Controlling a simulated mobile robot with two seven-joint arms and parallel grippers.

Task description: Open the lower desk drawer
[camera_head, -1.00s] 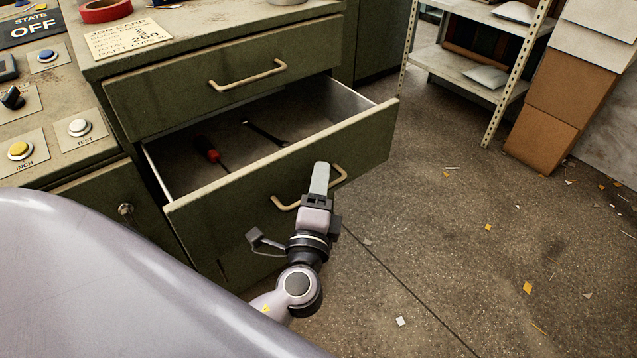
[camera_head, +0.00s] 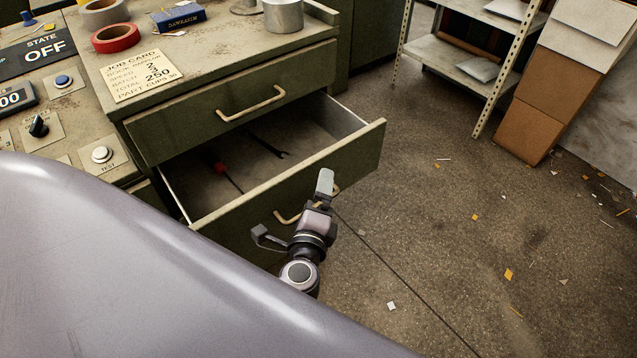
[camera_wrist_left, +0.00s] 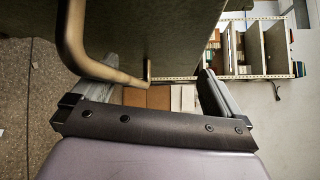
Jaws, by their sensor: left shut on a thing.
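The lower desk drawer (camera_head: 353,152) is pulled well out from the green desk, its inside showing. Its beige bar handle (camera_head: 284,217) is partly covered by my left gripper (camera_head: 325,184). My left gripper is shut on this handle at the drawer's front. In the left wrist view the handle (camera_wrist_left: 72,42) runs down the left side to between the fingers of my left gripper (camera_wrist_left: 150,80). The exact contact is hard to see. My right gripper is not in view.
A red-handled screwdriver (camera_head: 221,168) and a dark wrench (camera_head: 268,146) lie inside the drawer. The upper drawer (camera_head: 235,100) is closed. A metal shelf (camera_head: 462,60) and cardboard boxes (camera_head: 545,95) stand at the right. The floor before them is open, with scattered scraps.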

